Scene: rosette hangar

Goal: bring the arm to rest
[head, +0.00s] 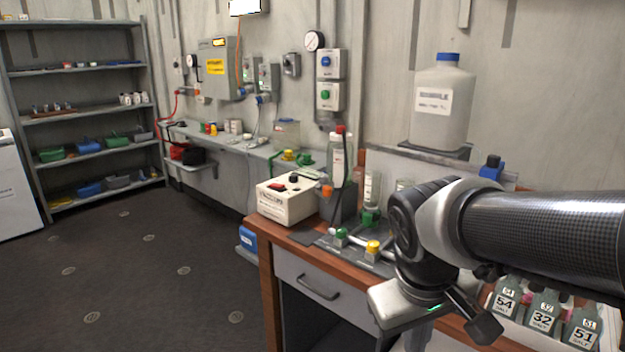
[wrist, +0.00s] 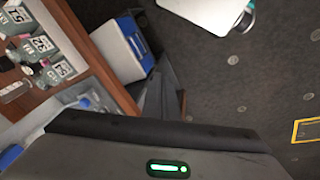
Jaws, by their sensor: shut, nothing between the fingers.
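My carbon-fibre arm (head: 545,235) reaches in from the right in the head view, over the workbench. My gripper (head: 482,326) is at its end, low and in front of the bench edge. It is shut and holds nothing. Its grey housing with a green light fills the bottom of the wrist view (wrist: 170,155); the fingertips are not clear there.
The wooden workbench (head: 262,262) carries a white instrument box (head: 288,200), several numbered bottles (head: 542,315) and a control panel close to my arm. A large jug (head: 442,105) stands behind. Open dark floor (head: 150,270) lies left. Shelves (head: 85,110) stand at the back left.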

